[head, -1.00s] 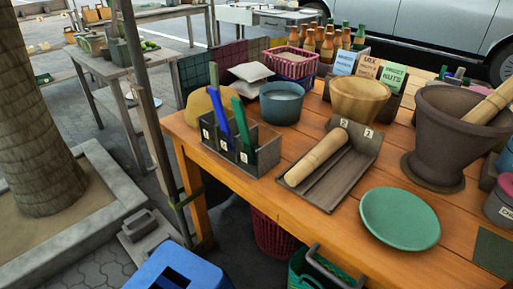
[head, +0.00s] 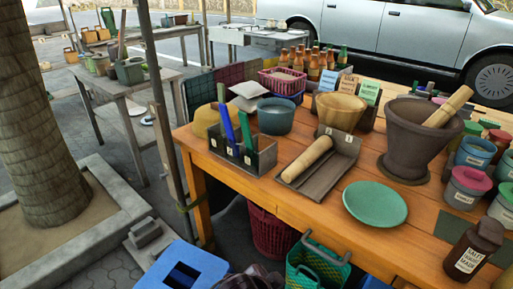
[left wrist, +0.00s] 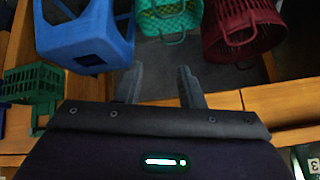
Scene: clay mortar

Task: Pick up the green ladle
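A green handle (head: 245,131), which looks like that of the green ladle, stands upright in a dark divided holder (head: 262,158) at the table's left end in the head view. A blue handle (head: 228,128) stands just left of it, and a grey-green one stands behind. The lower ends are hidden in the holder. My left gripper (left wrist: 160,88) shows in the left wrist view with its two fingers apart and nothing between them. It points towards the stool and baskets, away from the holder. My right gripper is in neither view.
On the wooden table (head: 290,208) are a dark tray with a pestle (head: 307,159), a green plate (head: 375,203), a mortar (head: 408,135) and a blue pot (head: 276,116) behind the holder. A blue stool (head: 185,268) and baskets (head: 318,268) stand below the front edge.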

